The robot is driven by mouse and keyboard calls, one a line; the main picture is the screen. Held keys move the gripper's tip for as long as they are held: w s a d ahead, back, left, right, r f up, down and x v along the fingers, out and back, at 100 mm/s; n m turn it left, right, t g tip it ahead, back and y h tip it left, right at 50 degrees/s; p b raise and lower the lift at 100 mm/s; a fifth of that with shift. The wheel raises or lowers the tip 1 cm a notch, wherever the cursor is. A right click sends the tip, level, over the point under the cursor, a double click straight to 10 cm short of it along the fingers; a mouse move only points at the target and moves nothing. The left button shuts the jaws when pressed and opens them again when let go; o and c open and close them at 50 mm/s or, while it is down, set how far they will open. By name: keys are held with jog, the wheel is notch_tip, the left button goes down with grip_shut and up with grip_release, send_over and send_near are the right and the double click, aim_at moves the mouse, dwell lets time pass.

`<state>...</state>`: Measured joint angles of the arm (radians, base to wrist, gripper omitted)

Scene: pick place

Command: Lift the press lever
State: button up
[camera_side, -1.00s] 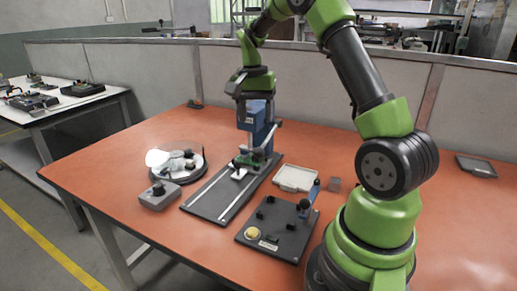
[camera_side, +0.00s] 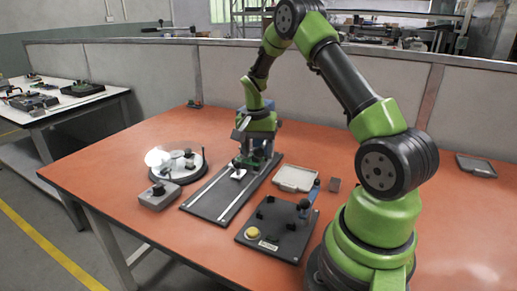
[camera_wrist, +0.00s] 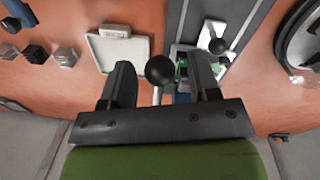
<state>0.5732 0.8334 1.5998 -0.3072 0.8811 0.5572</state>
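The press lever shows in the wrist view as a black ball knob (camera_wrist: 160,69) on a thin pale rod. My gripper (camera_wrist: 161,80) is open, with one finger on each side of the knob and a visible gap on both sides. In the side view my gripper (camera_side: 241,129) is at the upper part of the blue press (camera_side: 268,130) and hides much of it. The lever itself cannot be made out in the side view. The press stands at the far end of a dark rail plate (camera_side: 216,197) with a green fixture (camera_side: 246,161) at its foot.
A round dish with parts (camera_side: 190,172) and a grey button box (camera_side: 159,197) lie left. The table's right side is mostly clear.

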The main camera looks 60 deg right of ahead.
aim_at(263, 144)
grip_shut()
jog(key=shift+r, duration=0.1)
jog(key=shift+r+y, duration=1)
jog(key=shift+r, duration=0.1)
jog(key=shift+y, duration=0.5)
jog(key=v, duration=0.7)
jog(key=shift+s+d+r, duration=0.25)
jog(key=shift+d, duration=0.15)
jog(key=shift+s+d+r, duration=0.1)
jog(key=shift+d+r, duration=1)
jog(key=shift+d, duration=0.05)
